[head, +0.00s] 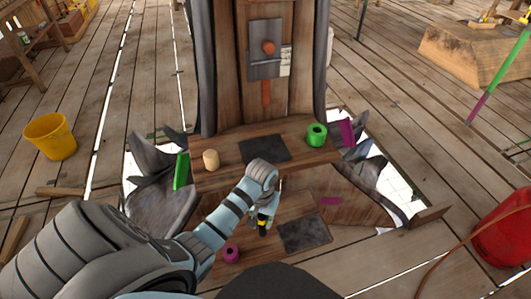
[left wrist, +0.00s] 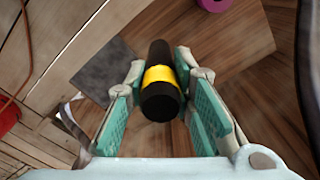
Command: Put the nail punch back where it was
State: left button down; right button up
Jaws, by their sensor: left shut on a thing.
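The nail punch, a black cylinder with a yellow band, is held in my left gripper (head: 265,210); its black lower end (head: 262,232) shows below the fingers in the head view. In the left wrist view the punch (left wrist: 160,85) sits between the teal finger pads, seen nearly end-on. My left gripper is over the lower wooden board (head: 290,197), left of a dark square mat (head: 304,233). That mat also shows in the left wrist view (left wrist: 103,72). Whether the punch touches the board I cannot tell. My right gripper is not in view.
Another dark mat (head: 265,149) lies on the upper board, between a tan cylinder (head: 211,159) and a green roll (head: 317,134). A magenta roll (head: 231,254) is at the lower board's left. A tall wooden panel (head: 265,75) stands behind. A red container (head: 503,230) is at right.

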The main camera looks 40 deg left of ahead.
aim_at(262, 230)
pick_arm(q)
notch_tip(262, 230, down, 7)
jog(key=shift+a+r+b, duration=0.1)
jog(key=shift+b, duration=1.15)
notch_tip(262, 230, down, 6)
jog(key=b, duration=0.2)
jog(key=shift+w+r+b, duration=0.1)
jog(key=shift+r+b, duration=0.15)
jog(key=shift+b, duration=0.1)
jog(key=shift+f, duration=0.4)
jog(key=shift+r, duration=0.15)
jog(key=c, duration=1.4)
grip_release()
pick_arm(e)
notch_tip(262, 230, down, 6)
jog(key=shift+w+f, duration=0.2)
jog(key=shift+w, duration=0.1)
pick_arm(q)
notch_tip(262, 230, up, 12)
jog(key=p, duration=0.6)
jog(key=shift+r, duration=0.1)
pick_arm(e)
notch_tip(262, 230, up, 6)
